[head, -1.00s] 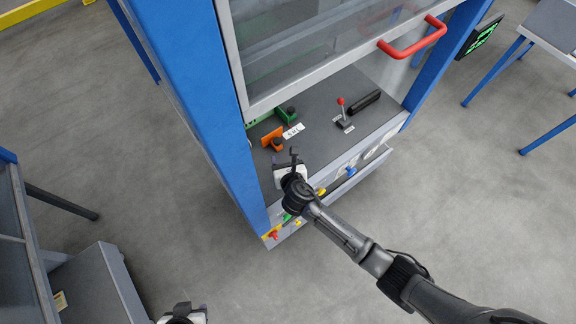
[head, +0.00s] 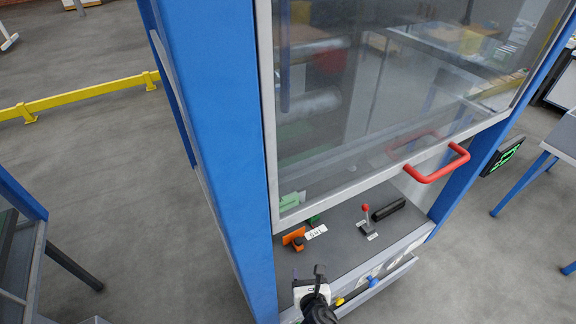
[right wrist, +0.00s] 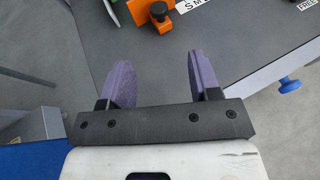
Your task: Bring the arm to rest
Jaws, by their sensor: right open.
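My right gripper (head: 309,276) is at the bottom of the head view, at the front edge of the blue-framed machine's grey shelf (head: 345,243). In the right wrist view its two purple fingers (right wrist: 162,84) are apart with nothing between them. They point over the shelf's front edge, short of an orange bracket with a black knob (right wrist: 150,18). My left gripper does not show in either current view.
The machine has a glass door (head: 370,110) with a red handle (head: 436,165). On the shelf are an orange bracket (head: 293,237), a red-tipped lever (head: 366,219) and a black bar (head: 388,209).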

